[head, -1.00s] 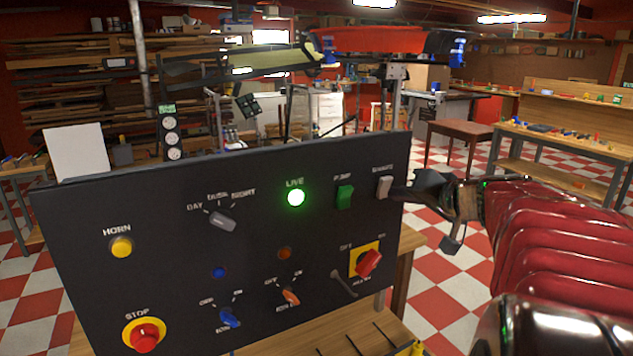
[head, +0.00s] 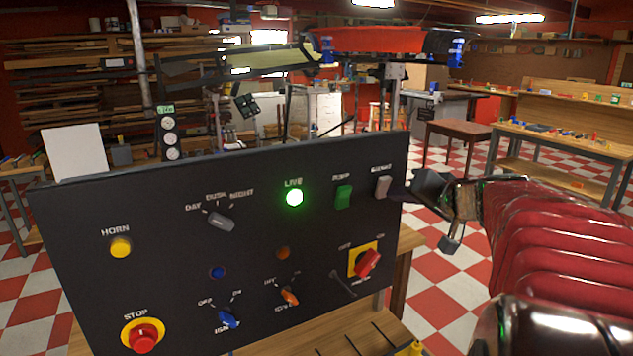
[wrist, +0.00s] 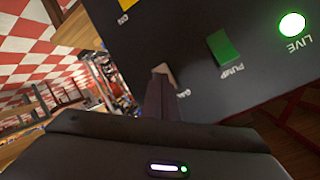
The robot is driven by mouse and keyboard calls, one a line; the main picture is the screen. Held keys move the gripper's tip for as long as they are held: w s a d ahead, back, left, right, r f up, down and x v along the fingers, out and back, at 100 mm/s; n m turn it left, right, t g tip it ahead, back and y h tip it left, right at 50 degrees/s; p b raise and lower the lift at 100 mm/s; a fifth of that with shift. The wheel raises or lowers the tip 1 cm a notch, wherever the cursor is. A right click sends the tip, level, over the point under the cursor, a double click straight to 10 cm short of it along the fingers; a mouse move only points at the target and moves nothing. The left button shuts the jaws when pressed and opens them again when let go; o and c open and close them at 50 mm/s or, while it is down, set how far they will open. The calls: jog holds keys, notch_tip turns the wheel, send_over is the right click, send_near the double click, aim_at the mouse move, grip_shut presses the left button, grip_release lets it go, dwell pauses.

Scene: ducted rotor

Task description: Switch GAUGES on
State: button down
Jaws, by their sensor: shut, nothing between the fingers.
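The GAUGES switch (head: 382,187) is a pale grey rocker at the upper right of a black control panel (head: 180,265). My gripper (head: 396,190) is shut, with its fingertips at the right side of this rocker. In the wrist view the pale rocker (wrist: 163,71) shows just beyond the tips of my dark fingers (wrist: 160,86), which partly cover it and its label. The fingers look very close to it; I cannot tell whether they touch. Which way the rocker is tipped is too small to tell.
The green PUMP rocker (head: 343,197) is just left of GAUGES, and the lit green LIVE lamp (head: 294,197) is further left. A red rotary switch on a yellow plate (head: 367,262) is below. A red STOP button (head: 143,337) is lower left.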

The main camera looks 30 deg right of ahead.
jog(key=shift+w+r, duration=0.1)
dwell(0.6)
jog(key=shift+w+r, duration=0.15)
jog(key=shift+w, duration=0.15)
jog(key=shift+w+r, duration=0.2)
jog(key=shift+w, duration=0.2)
dwell(0.9)
dwell(0.4)
jog(key=shift+s+f, duration=0.35)
jog(key=shift+s, duration=0.45)
jog(key=shift+s, duration=0.1)
jog(key=s, duration=0.1)
jog(key=s+f, duration=0.1)
jog(key=s, duration=0.1)
jog(key=s+f, duration=0.1)
jog(key=shift+s+d+f, duration=0.1)
jog(key=shift+s, duration=0.1)
dwell(0.5)
